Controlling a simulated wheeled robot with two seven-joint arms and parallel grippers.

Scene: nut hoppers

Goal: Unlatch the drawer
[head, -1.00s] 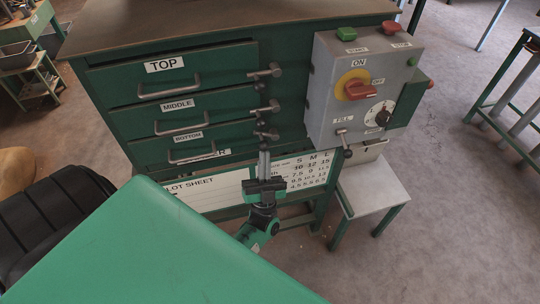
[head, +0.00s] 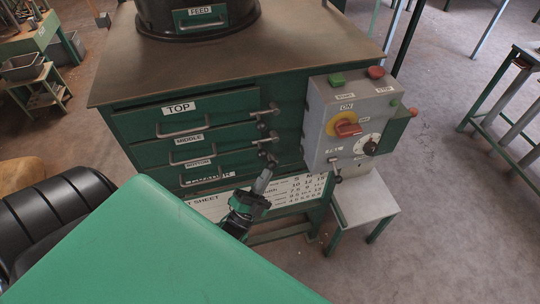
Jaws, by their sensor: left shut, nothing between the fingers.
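The green cabinet has three labelled drawers: the TOP drawer (head: 215,123), the MIDDLE drawer (head: 225,147) and the BOTTOM drawer (head: 230,173). Each has a bar handle. Grey turning latches sit at their right edge: the top latch (head: 265,112), the middle latch (head: 266,139) and the bottom latch (head: 271,157). The top drawer's front stands slightly proud. My left gripper (head: 264,176) is shut and empty, its tips pointing up just below the bottom latch. I cannot tell whether they touch it. My right gripper is not in view.
A grey control box (head: 318,110) with buttons and a red knob hangs right of the latches. A small white-topped stool (head: 370,205) stands below it. A black FEED hopper (head: 160,22) stands on the cabinet top (head: 290,45).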

